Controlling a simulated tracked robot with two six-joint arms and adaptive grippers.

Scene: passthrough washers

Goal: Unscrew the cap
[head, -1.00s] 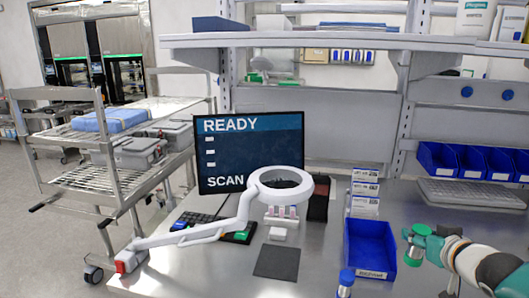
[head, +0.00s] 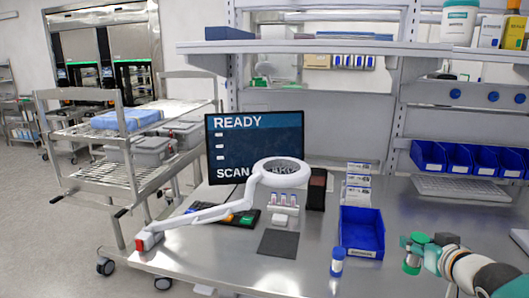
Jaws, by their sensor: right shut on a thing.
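My right gripper (head: 416,252) is in front of the bench's right part, at the end of my teal and tan arm. It is shut on a small green-ended container (head: 411,268), with a green cap-like top (head: 420,238) above the fingers. The fingers hide its middle, and I cannot tell whether the cap is loose. My left gripper is not in view.
An open blue bin (head: 361,240) stands on the metal bench (head: 200,258). A white ring lamp (head: 282,172) on a jointed arm reaches over the bench before the monitor (head: 255,140). A dark mat (head: 278,244) lies in front. A wire cart (head: 125,180) stands left. Blue bins (head: 455,160) hang at right.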

